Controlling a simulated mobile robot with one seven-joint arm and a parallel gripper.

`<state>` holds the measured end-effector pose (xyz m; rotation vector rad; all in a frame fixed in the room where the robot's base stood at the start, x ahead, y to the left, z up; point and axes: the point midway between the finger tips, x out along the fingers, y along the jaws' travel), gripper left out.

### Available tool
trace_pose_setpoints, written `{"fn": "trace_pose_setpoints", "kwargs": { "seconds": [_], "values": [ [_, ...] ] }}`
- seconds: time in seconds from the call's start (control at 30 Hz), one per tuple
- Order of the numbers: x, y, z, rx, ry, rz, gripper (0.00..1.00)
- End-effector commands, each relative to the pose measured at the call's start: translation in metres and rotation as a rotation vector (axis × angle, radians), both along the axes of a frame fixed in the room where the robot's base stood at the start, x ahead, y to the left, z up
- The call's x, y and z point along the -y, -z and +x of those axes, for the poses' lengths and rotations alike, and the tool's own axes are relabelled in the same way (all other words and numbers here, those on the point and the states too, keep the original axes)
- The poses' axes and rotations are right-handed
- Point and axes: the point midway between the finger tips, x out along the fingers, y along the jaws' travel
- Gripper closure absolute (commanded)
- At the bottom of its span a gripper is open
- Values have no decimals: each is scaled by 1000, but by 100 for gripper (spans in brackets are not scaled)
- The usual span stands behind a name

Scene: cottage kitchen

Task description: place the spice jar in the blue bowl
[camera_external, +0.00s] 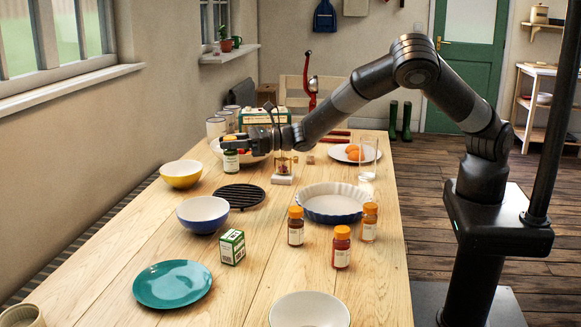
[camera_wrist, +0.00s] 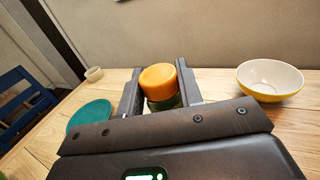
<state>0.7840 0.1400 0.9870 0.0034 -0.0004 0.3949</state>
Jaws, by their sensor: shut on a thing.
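My gripper (camera_external: 229,146) is shut on a spice jar (camera_external: 231,163) with green contents and a pale label. The jar hangs upright above the table, behind the black trivet and right of the yellow bowl. In the wrist view its orange lid (camera_wrist: 158,80) shows between the two fingers (camera_wrist: 160,92). The blue bowl (camera_external: 203,220) stands on the table in front of the yellow bowl, nearer the external camera than the jar, and looks empty. I cannot see the blue bowl in the wrist view.
The yellow bowl (camera_external: 181,181) and black trivet (camera_external: 239,196) flank the space before the blue bowl. A green box (camera_external: 232,247), teal plate (camera_external: 173,283), fluted dish (camera_external: 331,213) and orange-lidded jars (camera_external: 341,254) stand nearby. A small scale-like stand (camera_external: 283,178) is right of the gripper.

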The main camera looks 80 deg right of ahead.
Motion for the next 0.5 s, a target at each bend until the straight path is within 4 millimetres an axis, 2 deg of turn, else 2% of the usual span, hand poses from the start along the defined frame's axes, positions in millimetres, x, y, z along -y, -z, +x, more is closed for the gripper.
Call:
{"fn": "trace_pose_setpoints", "kwargs": {
  "seconds": [0.3, 0.5],
  "values": [
    [-70, 45, 17, -2, -4, -1, 96],
    [-97, 61, 25, -1, -1, 0, 96]
  ]
}}
